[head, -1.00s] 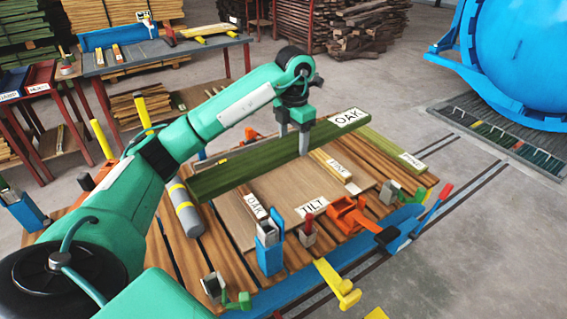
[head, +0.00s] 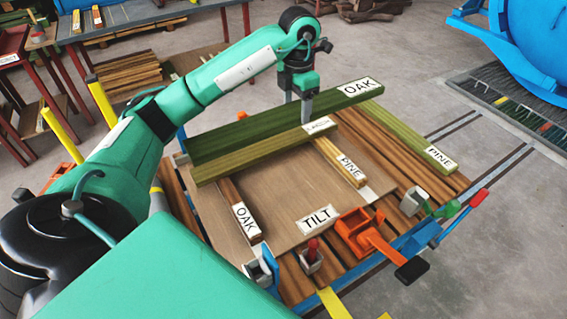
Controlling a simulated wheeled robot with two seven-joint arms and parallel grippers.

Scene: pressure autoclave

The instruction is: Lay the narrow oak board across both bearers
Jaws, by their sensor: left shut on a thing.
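My left gripper (head: 306,112) is shut on a dark green board labelled OAK (head: 240,132), near the board's middle. One finger shows in front of this board. A lighter green board (head: 250,157), its label partly covered, shows just below and in front of the held board. It covers the far ends of two short strips, seemingly the bearers: one labelled OAK (head: 232,200), one labelled PINE (head: 338,158). Both strips lie on a flat brown panel labelled TILT (head: 290,185). I cannot tell whether the held board touches the lighter one. My right gripper is out of view.
A green board labelled PINE (head: 400,140) lies on the slatted deck (head: 390,165) at right. An orange clamp (head: 362,232) and other small coloured fittings line the deck's near edge. A blue autoclave (head: 530,45) stands at the back right. Yellow posts (head: 62,137) stand at left.

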